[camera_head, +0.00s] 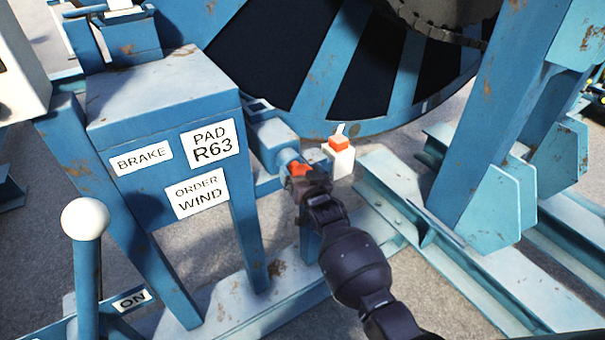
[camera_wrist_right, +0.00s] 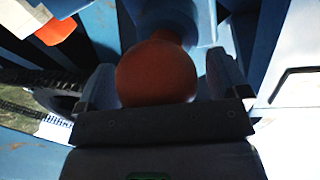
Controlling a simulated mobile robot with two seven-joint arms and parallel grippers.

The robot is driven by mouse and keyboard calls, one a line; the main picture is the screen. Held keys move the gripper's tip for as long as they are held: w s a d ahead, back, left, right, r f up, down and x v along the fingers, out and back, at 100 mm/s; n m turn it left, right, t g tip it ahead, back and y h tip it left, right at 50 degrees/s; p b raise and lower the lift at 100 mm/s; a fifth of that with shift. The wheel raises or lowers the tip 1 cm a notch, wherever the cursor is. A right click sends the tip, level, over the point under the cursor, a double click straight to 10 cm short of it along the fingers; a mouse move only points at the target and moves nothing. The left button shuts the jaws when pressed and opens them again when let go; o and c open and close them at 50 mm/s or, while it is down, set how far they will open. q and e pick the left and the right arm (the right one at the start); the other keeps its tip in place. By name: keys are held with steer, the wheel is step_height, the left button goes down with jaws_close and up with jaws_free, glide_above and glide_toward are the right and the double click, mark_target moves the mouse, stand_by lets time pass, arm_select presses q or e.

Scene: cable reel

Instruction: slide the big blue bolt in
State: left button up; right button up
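The big blue bolt (camera_head: 273,136) lies in a blue housing beside the labelled box, pointing toward the reel. Its red-orange round knob (camera_head: 298,169) faces my right gripper (camera_head: 305,182). In the right wrist view the knob (camera_wrist_right: 157,72) sits between the two fingers of the right gripper (camera_wrist_right: 162,85), with its neck running up to the blue bolt. The left finger looks close to the knob, and a narrow dark gap seems to show at the right. I cannot tell whether the fingers press on it. My left gripper is out of view.
The blue box (camera_head: 165,110) carries BRAKE, PAD R63 and ORDER WIND labels. A white-knobbed lever (camera_head: 86,219) stands front left by an ON plate (camera_head: 131,300). A white and orange switch (camera_head: 339,154) stands right of the bolt. The large reel (camera_head: 345,65) fills the back.

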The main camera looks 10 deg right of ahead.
steer(key=shift+f, duration=0.1)
steer(key=shift+s, duration=0.3)
steer(key=s+d, duration=0.1)
steer(key=s, duration=0.9)
steer(key=shift+d+p, duration=0.3)
steer(key=shift+p, duration=0.15)
